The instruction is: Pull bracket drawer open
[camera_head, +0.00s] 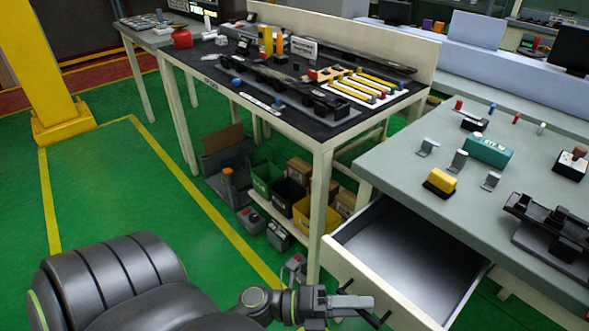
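The bracket drawer (405,262) stands pulled out from under the grey-topped table at right. It looks empty inside, with a pale front panel (375,285) facing me. Its dark handle (379,319) is on the front, partly hidden by my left gripper. My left gripper (352,306) is at the bottom of the head view, its two fingers close together around the handle bar. My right gripper is not in view.
The grey table (400,165) holds a yellow block (440,182), a teal box (488,150), metal clips and a black fixture (550,222). A black-topped workbench (225,75) stands left of it, bins below. Green floor (190,225) is clear at left.

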